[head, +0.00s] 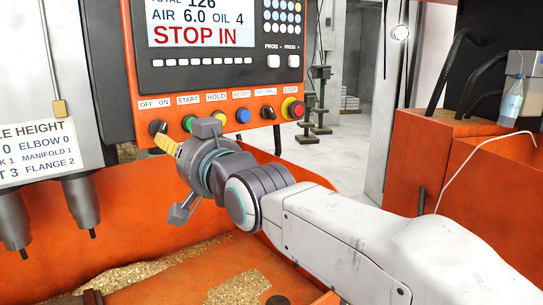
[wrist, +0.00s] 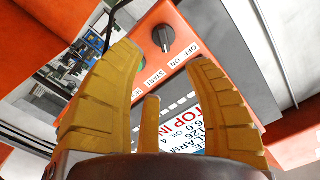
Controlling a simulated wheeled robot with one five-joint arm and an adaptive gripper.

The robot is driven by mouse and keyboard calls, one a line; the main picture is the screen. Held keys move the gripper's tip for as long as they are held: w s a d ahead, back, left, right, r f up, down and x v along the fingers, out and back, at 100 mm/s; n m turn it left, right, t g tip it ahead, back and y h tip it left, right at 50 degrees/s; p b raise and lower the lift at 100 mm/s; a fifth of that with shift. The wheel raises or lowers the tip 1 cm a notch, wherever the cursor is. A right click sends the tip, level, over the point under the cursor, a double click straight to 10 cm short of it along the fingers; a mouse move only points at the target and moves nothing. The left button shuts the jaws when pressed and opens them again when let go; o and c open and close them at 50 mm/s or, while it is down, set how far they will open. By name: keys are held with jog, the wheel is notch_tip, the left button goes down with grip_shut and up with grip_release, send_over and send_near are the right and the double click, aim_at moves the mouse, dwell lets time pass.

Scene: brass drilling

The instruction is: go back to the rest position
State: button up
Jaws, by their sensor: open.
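My gripper (head: 165,144) is raised in front of the lower left of the orange control panel (head: 129,60). In the wrist view its yellow fingers (wrist: 165,65) stand apart with nothing between them. Beyond their tips is the black OFF/ON knob (wrist: 163,37), which also shows left of the gripper in the head view (head: 158,127). I cannot tell how far the fingertips are from the panel. The panel's screen (head: 200,22) reads STOP IN in red. My white arm reaches in from the lower right.
Along the panel's bottom are a green START button (head: 188,123), a blue button (head: 243,116) and a red stop button (head: 293,108). Spindles (head: 80,203) hang at the left. Brass chips (head: 240,287) lie in the orange tray below. A bottle (head: 512,100) stands on the orange cabinet at right.

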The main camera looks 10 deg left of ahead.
notch_tip(320, 180, down, 16)
jog(key=s+d+n+g+h, duration=0.3)
jog(key=g+h, duration=0.1)
jog(key=g, duration=0.1)
jog(key=s+d+f+n+g+h, duration=0.1)
jog(key=s+d+f+g+h, duration=0.1)
jog(key=s+d+f, duration=0.3)
jog(key=s+d+f+n+g+h, duration=0.1)
jog(key=s+d+f+g+h, duration=0.15)
jog(key=f, duration=0.45)
jog(key=s+d+f+m+h, duration=0.1)
jog(key=s+d, duration=0.3)
jog(key=d, duration=0.5)
jog(key=s+d+f+m+h, duration=0.1)
jog(key=s+d+m, duration=0.3)
jog(key=d, duration=0.5)
jog(key=s+d+f+m+t+h, duration=0.1)
jog(key=s+d+m, duration=0.2)
jog(key=d, duration=0.6)
jog(key=shift+s+d+f+h, duration=0.3)
jog(key=shift+s+d+h, duration=0.1)
jog(key=shift+s, duration=0.5)
